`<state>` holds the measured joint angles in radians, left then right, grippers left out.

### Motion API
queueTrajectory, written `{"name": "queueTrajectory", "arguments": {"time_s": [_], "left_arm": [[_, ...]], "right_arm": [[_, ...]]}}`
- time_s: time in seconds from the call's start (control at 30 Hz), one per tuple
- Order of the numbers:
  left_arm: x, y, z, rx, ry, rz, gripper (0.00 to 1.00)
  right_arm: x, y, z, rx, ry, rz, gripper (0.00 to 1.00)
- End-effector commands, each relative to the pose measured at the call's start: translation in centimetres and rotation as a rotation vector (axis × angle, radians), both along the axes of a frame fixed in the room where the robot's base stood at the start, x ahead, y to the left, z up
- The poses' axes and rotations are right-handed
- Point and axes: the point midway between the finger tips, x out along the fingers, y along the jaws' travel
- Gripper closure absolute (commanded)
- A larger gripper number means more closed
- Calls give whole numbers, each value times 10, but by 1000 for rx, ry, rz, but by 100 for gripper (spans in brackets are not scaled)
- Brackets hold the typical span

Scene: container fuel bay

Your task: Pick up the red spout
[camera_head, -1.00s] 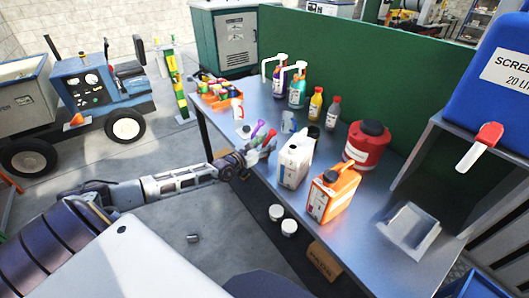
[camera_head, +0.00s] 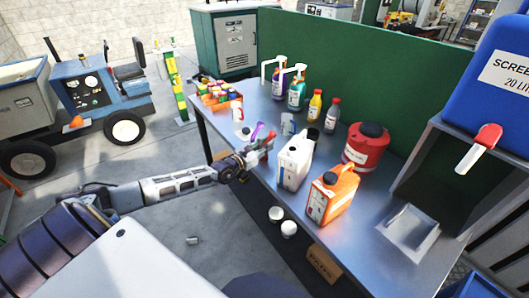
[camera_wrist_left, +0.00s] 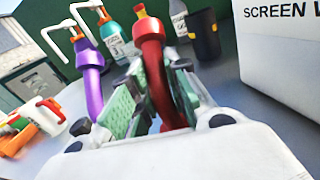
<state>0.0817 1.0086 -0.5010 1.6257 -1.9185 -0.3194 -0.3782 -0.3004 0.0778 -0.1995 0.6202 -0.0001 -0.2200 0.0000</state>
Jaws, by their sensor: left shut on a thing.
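I cannot tell whether the spout's base touches the table. A purple spout (camera_wrist_left: 93,85) stands just left of the fingers, apart from the red one. My right gripper is not in view.
On the table (camera_head: 368,215), a white jug (camera_head: 294,163), an orange jug (camera_head: 333,195) and a red can (camera_head: 366,147) stand right of the gripper. Several bottles stand behind, near the green panel (camera_head: 375,80).

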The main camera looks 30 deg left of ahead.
Motion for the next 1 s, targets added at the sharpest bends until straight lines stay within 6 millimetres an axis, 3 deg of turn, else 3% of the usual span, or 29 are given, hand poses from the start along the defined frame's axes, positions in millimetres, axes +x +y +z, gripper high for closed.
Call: {"name": "queueTrajectory", "arguments": {"time_s": [0.37, 1.0], "left_arm": [[0, 0, 15, 0, -1, 0, 100], [0, 0, 93, -2, 0, 0, 100]], "right_arm": [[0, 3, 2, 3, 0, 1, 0], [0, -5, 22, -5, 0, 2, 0]]}}
